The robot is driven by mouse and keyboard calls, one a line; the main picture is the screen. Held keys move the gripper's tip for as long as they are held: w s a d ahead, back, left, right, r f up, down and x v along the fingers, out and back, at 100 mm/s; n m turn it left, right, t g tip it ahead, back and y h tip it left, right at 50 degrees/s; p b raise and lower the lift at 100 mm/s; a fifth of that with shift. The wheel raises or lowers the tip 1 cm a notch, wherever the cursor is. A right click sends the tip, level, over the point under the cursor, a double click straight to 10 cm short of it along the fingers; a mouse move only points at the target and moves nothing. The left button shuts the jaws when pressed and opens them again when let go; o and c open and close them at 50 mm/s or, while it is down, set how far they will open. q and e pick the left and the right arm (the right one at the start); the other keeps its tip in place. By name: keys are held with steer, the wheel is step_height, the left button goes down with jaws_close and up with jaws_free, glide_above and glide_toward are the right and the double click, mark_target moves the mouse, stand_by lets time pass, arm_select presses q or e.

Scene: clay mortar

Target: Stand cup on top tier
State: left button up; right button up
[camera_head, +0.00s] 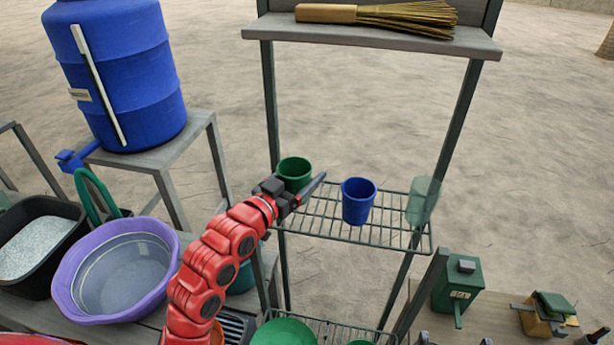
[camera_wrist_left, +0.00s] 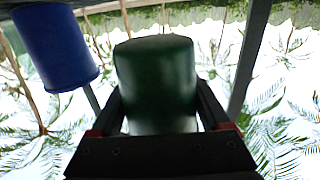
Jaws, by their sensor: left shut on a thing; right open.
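My left gripper (camera_head: 303,190) is shut on a green cup (camera_head: 294,170), which is upright with its open rim up. The cup is at the left end of the top wire tier (camera_head: 395,238); I cannot tell if it touches the wires. In the left wrist view the green cup (camera_wrist_left: 157,85) sits between both fingers. A blue cup (camera_head: 358,202) stands right of it on the same tier and also shows in the left wrist view (camera_wrist_left: 55,47). A see-through green cup shape (camera_head: 423,200) is at the tier's right end. Two dark tips at the bottom edge appear to be my right gripper (camera_head: 456,341), apart and empty.
A wooden shelf (camera_head: 370,40) with a straw broom (camera_head: 400,15) is above the tier. A lower tier holds a green bowl (camera_head: 284,332). A blue barrel (camera_head: 120,75) and purple basin (camera_head: 75,290) are left. A green box (camera_head: 458,290) is right.

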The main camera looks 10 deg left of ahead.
arm_select(q)
steer(key=shift+w+d, duration=0.25)
steer(key=shift+d, duration=0.2)
step_height(320, 180, down, 3)
steer(key=p, duration=0.2)
steer(key=shift+f+p, duration=0.2)
steer(key=shift+p, duration=0.15)
steer(key=shift+a+f, duration=0.15)
steer(key=shift+f, duration=0.05)
steer(key=shift+f+b, duration=0.1)
steer(key=shift+b, duration=0.2)
steer(key=o, duration=1.3)
steer(key=shift+o, duration=0.2)
